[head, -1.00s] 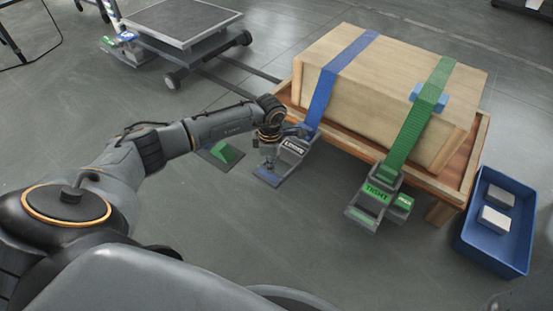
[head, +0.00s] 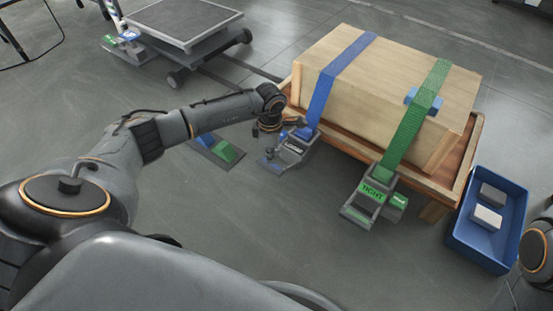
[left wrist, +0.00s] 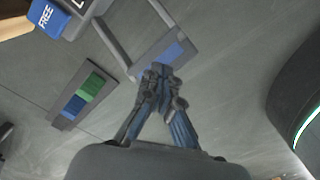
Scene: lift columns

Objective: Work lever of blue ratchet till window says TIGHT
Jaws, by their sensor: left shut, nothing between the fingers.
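The blue ratchet (head: 293,150) sits at the lower end of the blue strap (head: 330,80), at the crate's left front corner. Its window appears to read LOOSE, in small letters. In the left wrist view its blue FREE tab (left wrist: 45,16) shows at the top left, and a grey lever frame (left wrist: 113,46) stands by a plate with a blue patch (left wrist: 172,58). My left gripper (left wrist: 162,75) is shut and empty, its fingertips at the near edge of that plate in the picture; I cannot tell whether they touch. My right gripper is not in view.
A green ratchet (head: 370,195) beside it reads TIGHT, on a green strap (head: 412,120). The wooden crate (head: 345,60) rests on a wooden pallet (head: 440,185). A blue bin (head: 512,225) stands right. A blue-and-green pedal plate (head: 215,150) lies left. Floor in front is clear.

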